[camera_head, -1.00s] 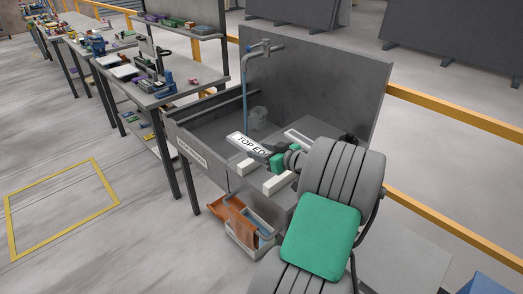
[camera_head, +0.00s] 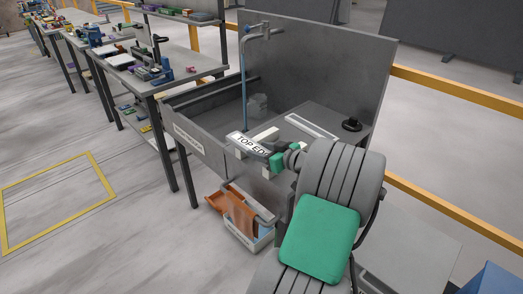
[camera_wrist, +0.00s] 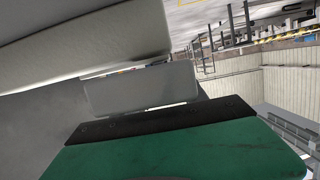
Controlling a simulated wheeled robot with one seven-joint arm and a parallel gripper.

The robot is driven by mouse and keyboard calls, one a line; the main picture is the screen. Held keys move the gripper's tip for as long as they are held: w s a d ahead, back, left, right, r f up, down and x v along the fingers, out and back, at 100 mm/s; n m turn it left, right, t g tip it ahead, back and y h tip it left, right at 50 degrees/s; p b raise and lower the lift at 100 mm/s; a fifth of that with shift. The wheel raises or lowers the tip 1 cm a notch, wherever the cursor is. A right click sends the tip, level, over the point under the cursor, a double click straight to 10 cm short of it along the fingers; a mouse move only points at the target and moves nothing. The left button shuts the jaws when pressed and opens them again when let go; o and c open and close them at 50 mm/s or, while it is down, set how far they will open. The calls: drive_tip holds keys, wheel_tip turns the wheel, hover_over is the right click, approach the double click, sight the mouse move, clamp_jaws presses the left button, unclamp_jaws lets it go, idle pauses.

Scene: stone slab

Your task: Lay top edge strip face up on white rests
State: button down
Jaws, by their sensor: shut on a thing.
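The top edge strip (camera_head: 249,143) is a dark grey bar with a white "TOP EDGE" label facing up, partly cut off from view by my gripper. My gripper (camera_head: 279,158), with green pads, is shut on its right end.
The grey basin has a tall back panel (camera_head: 320,70) and a labelled front wall (camera_head: 188,138). A tap pipe (camera_head: 244,85) rises at its left. A white-framed strip (camera_head: 311,126) lies behind the rests. Orange and white bins (camera_head: 240,220) stand below. A cluttered bench (camera_head: 165,80) is left.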

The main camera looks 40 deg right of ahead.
drive_tip(key=shift+f, duration=0.2)
drive_tip(key=c, duration=0.6)
unclamp_jaws()
drive_tip(key=shift+o, duration=0.2)
drive_tip(key=shift+f, duration=0.15)
drive_tip(key=shift+s, duration=0.1)
